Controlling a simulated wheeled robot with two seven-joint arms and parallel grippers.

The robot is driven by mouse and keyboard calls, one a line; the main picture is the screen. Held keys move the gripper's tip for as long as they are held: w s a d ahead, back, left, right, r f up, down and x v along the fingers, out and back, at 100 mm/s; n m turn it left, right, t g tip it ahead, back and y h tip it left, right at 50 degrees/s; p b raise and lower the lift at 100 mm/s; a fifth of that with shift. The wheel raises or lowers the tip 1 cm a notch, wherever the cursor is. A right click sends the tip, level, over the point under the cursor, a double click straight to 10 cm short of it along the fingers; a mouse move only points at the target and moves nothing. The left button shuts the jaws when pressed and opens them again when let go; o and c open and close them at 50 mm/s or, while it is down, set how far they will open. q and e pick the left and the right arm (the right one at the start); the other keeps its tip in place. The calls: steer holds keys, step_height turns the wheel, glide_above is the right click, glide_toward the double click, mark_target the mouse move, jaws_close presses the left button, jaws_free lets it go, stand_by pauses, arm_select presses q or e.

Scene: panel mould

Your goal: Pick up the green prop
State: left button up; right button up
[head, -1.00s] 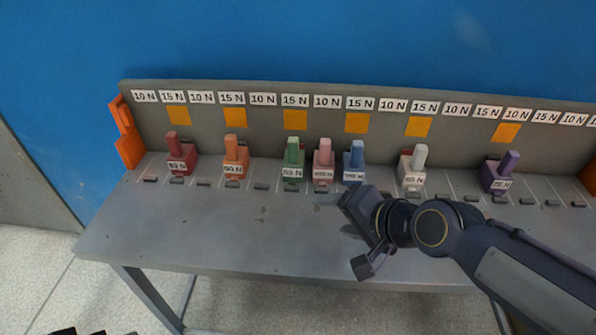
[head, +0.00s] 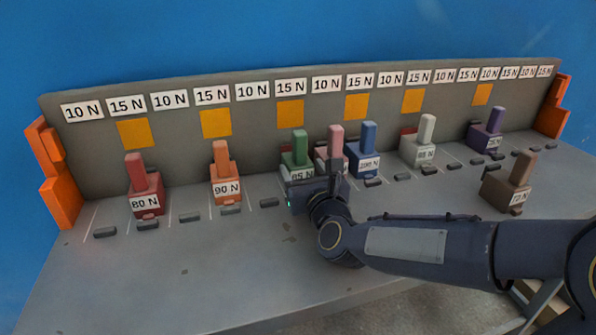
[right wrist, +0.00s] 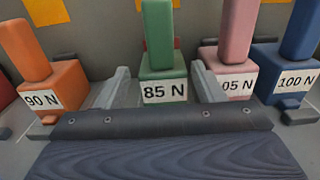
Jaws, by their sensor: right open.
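The green prop (head: 297,162), labelled 85 N, stands upright on the grey bench among a row of coloured props. In the right wrist view the green prop (right wrist: 161,58) is centred between my two fingers. My right gripper (head: 316,184) is open, close in front of the green prop, and hides part of its foot in the head view. In the right wrist view the fingers of the right gripper (right wrist: 162,76) lie to either side of the block with gaps, so it is not gripped. My left gripper is not in view.
The pink prop (right wrist: 236,55) stands close to my right finger, with the blue prop (head: 368,150) beyond it. The orange prop (head: 225,180) is further left. A grey back panel (head: 255,118) rises behind. The bench front (head: 215,270) is clear.

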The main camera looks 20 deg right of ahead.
mark_target(301, 166)
steer(key=w, duration=0.5)
steer(key=shift+w+f, duration=0.1)
steer(key=shift+w, duration=0.1)
steer(key=shift+c, duration=0.3)
steer(key=c, duration=0.7)
steer(key=shift+c, duration=1.1)
